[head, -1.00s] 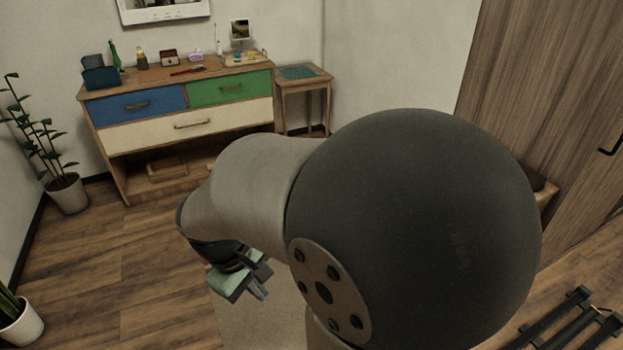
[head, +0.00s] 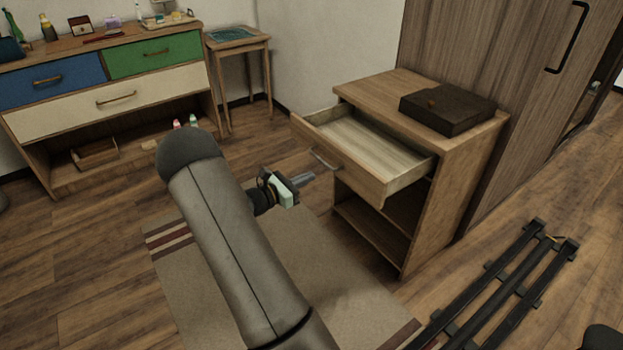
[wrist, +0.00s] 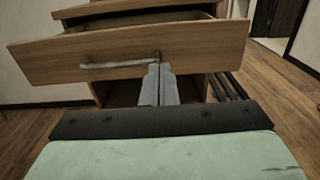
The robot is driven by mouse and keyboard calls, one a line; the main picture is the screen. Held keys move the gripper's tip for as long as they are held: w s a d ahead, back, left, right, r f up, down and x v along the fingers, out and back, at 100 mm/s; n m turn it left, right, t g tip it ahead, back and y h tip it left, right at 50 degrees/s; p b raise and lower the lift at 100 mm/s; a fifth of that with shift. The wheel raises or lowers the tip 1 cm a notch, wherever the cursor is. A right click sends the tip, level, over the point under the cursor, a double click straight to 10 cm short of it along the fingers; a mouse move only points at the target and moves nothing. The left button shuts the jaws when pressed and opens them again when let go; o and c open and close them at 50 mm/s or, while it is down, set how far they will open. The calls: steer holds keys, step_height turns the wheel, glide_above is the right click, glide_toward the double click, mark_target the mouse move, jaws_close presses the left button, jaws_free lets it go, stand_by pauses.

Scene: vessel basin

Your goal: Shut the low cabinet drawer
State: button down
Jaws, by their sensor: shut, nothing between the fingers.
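The low cabinet (head: 455,160) is a small wooden unit at the right of the head view. Its top drawer (head: 350,172) is pulled out and looks empty inside. The drawer front has a metal bar handle (head: 325,160), which also shows in the wrist view (wrist: 120,62). My gripper (head: 308,177) is shut and empty, in front of the drawer front and near the handle.
A dark box (head: 448,108) lies on the cabinet top. A tall wooden wardrobe (head: 490,60) stands behind it. A dresser (head: 110,95) with blue, green and cream drawers and a small side table (head: 240,45) stand at the left. A rug (head: 185,285) covers the floor below my arm.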

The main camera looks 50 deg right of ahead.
glide_toward(345, 161)
steer(key=b+x, duration=0.1)
steer(key=x, duration=0.4)
steer(key=shift+s, duration=0.1)
steer(key=shift+x, duration=0.9)
steer(key=shift+r, duration=0.1)
